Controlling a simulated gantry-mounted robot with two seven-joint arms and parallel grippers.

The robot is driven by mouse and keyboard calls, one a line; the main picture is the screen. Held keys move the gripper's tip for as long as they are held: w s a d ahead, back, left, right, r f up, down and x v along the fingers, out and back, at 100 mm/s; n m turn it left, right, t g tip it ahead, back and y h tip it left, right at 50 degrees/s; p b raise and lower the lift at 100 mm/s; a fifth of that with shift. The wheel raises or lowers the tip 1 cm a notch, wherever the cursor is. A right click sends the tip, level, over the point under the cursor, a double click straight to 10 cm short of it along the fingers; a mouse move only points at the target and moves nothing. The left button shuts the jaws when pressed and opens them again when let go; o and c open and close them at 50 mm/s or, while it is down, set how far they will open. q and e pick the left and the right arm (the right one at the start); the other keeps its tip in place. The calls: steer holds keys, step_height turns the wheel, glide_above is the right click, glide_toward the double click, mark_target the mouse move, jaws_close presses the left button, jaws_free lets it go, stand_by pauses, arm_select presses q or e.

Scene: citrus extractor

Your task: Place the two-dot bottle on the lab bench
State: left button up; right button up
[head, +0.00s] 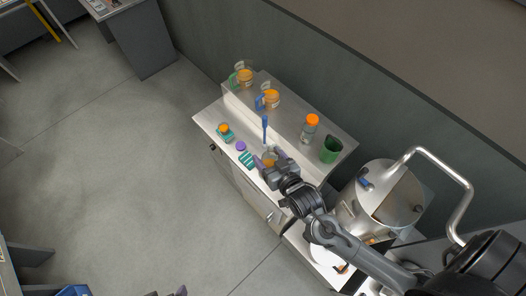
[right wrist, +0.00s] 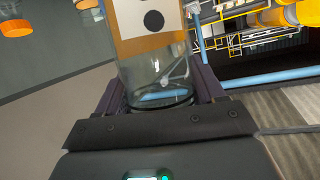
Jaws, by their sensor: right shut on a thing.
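My right gripper (head: 268,161) is shut on the two-dot bottle (head: 269,157) over the front part of the metal lab bench (head: 209,121). In the right wrist view the bottle (right wrist: 155,75) is clear, with a pale label bearing black dots and an orange-brown band. It stands between the dark fingers. I cannot tell whether its base touches the bench. Dark and purple tips at the bottom edge of the head view seem to be my left gripper (head: 168,292), mostly out of frame.
A teal striped item (head: 247,160), a purple lid (head: 241,146) and a teal item with an orange top (head: 224,132) lie left of the gripper. A blue tool (head: 265,128), an orange-capped bottle (head: 311,127) and a green cup (head: 331,150) stand behind. A large metal vessel (head: 350,217) stands right.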

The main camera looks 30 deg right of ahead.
steer(key=s+d+f+m+g+h+b, duration=0.1)
steer(key=s+d+f+h+b, duration=0.1)
steer(key=d+f+b, duration=0.8)
steer(key=s+d+f+m+h+b, duration=0.2)
steer(key=d+f+b, duration=0.5)
steer(key=f+b, duration=0.65)
steer(key=shift+n, duration=0.3)
steer(key=shift+w+a+f+b, duration=0.95)
steer(key=shift+w+f, duration=0.6)
steer(key=shift+w, duration=0.15)
steer(key=shift+w+a+f+b, duration=0.8)
steer(key=shift+w+a+f, duration=0.1)
steer(key=shift+w+f, duration=0.7)
steer(key=shift+w+a+f+b, duration=0.95)
steer(key=shift+w+f, duration=0.55)
steer(key=shift+w, duration=0.25)
steer(key=shift+f, duration=0.1)
steer(key=o, duration=1.3)
steer(key=shift+c, duration=0.2)
